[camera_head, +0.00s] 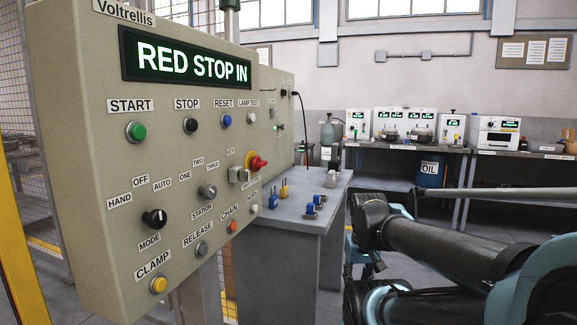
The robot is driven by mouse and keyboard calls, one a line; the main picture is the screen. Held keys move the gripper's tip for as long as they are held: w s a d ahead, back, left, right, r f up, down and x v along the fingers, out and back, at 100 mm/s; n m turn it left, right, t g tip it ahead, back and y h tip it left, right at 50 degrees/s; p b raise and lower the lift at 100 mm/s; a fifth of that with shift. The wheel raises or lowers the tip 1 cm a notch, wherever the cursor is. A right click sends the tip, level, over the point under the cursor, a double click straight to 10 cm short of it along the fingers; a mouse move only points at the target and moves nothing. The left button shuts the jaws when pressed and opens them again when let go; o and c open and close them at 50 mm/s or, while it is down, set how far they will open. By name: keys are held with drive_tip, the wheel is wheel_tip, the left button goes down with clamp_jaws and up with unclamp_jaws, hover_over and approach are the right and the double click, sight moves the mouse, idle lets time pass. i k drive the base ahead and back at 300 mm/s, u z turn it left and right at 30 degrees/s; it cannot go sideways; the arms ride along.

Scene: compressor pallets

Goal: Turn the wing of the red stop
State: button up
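The red stop (258,162) is a red knob with a wing-like grip on a yellow collar. It sticks out near the right edge of the beige control panel (85,100). The panel's green display (190,60) reads "RED STOP IN". The angle of the wing is too small to read clearly. My arm's dark links with teal joints fill the lower right, apart from the panel. I cannot make out my gripper's fingers in this view.
A grey key switch (238,175) sits just below left of the red stop. Other buttons and knobs cover the panel. A grey table (285,222) with small blue and yellow items stands behind it to the right. A yellow post (22,245) stands at the left.

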sight(262, 163)
drive_tip(key=k, duration=0.95)
drive_tip(key=u, duration=0.55)
